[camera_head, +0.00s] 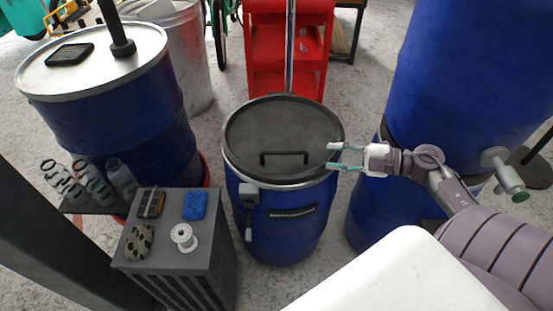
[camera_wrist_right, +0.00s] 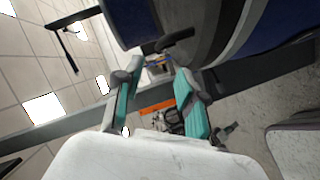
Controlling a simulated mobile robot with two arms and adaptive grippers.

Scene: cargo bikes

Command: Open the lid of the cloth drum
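The cloth drum (camera_head: 285,222) is a small blue drum in the middle of the head view. Its round dark lid (camera_head: 258,128) lies flat on top, closed, with a black bar handle (camera_head: 285,158) near the front. A grey latch (camera_head: 249,200) sits on its front left side. My right gripper (camera_head: 334,157) is at the right edge of the lid, fingers apart and empty, pointing left toward the handle. In the right wrist view its teal fingers (camera_wrist_right: 157,103) are spread with nothing between them. My left gripper is not in view.
A grey stand (camera_head: 182,255) with a blue cloth (camera_head: 195,205), a wire spool (camera_head: 184,237) and other small items is left of the drum. A large blue drum (camera_head: 110,125) stands behind left, another (camera_head: 470,75) at right. A red cart (camera_head: 310,60) is behind.

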